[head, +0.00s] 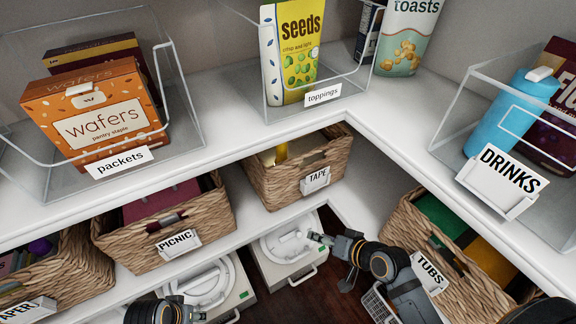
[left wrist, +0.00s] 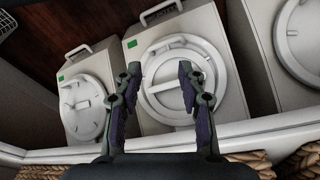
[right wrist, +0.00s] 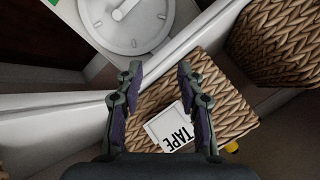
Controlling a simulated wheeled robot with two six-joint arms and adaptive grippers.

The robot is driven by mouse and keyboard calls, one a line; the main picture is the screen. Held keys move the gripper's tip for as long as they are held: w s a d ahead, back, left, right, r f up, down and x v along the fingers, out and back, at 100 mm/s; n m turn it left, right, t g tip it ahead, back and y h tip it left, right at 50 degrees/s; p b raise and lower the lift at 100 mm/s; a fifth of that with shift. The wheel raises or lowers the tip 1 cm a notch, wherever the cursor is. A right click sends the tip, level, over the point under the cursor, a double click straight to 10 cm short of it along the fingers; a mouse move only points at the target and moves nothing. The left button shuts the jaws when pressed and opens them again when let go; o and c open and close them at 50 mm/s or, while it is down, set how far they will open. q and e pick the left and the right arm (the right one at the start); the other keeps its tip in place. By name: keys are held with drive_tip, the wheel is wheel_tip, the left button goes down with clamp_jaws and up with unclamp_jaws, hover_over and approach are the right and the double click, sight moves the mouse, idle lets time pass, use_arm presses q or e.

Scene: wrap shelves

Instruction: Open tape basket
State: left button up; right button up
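The tape basket (head: 267,182) is a brown woven basket with a white TAPE label (head: 315,180), on the middle shelf in the corner. Something yellow shows inside it. In the right wrist view the basket (right wrist: 215,105) and its label (right wrist: 168,128) lie just beyond the fingers. My right gripper (head: 318,238) is below and in front of the basket, apart from it in the head view. It is open and empty in the right wrist view (right wrist: 156,80). My left gripper (left wrist: 160,75) is open and empty, over a white lidded appliance (left wrist: 172,85); its fingertips are out of the head view.
The picnic basket (head: 130,248) stands left of the tape basket, and the tubs basket (head: 395,222) to the right. White appliances (head: 270,262) stand below. The upper shelf edge (head: 215,160) overhangs the baskets and carries clear bins.

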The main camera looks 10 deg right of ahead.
drive_tip(key=w+r+m+t+y, duration=0.2)
drive_tip(key=w+r+m+t, duration=0.35)
drive_tip(key=r, duration=0.35)
drive_tip(key=m+t+h, duration=0.1)
drive_tip(key=m+t, duration=0.2)
drive_tip(key=m, duration=0.2)
approach(315, 154)
drive_tip(key=x, duration=1)
drive_tip(key=shift+w+p, duration=0.35)
drive_tip(key=shift+w, duration=0.05)
clamp_jaws()
